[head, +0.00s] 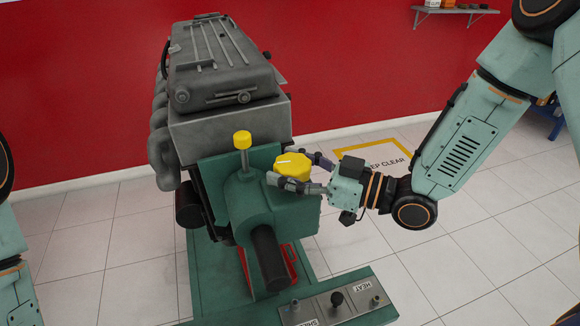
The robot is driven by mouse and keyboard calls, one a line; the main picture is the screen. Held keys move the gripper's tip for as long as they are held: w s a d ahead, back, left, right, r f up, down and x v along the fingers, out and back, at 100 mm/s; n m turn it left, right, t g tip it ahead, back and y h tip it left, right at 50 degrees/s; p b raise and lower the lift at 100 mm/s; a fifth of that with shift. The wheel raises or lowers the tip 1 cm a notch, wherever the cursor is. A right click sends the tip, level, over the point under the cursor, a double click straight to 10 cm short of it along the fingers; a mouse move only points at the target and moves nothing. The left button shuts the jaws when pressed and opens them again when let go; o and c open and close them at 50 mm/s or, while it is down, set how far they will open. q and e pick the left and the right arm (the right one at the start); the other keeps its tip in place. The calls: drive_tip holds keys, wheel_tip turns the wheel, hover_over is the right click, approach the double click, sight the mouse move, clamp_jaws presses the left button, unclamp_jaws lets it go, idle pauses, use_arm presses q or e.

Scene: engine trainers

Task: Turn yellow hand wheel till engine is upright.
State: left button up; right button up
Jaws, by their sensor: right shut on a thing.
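The grey engine (225,85) sits on a green stand (245,205) left of centre in the head view. It looks close to upright, with a slight lean that may come from the camera angle. The yellow hand wheel (293,163) is on the right side of the green housing. My right gripper (292,180) comes in from the right and is shut on the hand wheel, its fingers around the rim. The wheel's near lower side is partly hidden by the fingers. My left gripper is not in view; only part of my left arm shows at the left edge.
A yellow-topped lever (242,141) stands up beside the wheel. A black cylinder (269,258) juts from the housing's front. A control panel (338,303) with knobs is at the bottom. A floor sign area (385,158) lies behind my right arm. Tiled floor is clear at left and right.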

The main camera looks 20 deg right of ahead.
drive_tip(key=c, duration=0.5)
drive_tip(key=shift+n+g+y, duration=0.6)
drive_tip(key=shift+g, duration=0.2)
drive_tip(key=shift+p, duration=0.3)
drive_tip(key=o, duration=1.2)
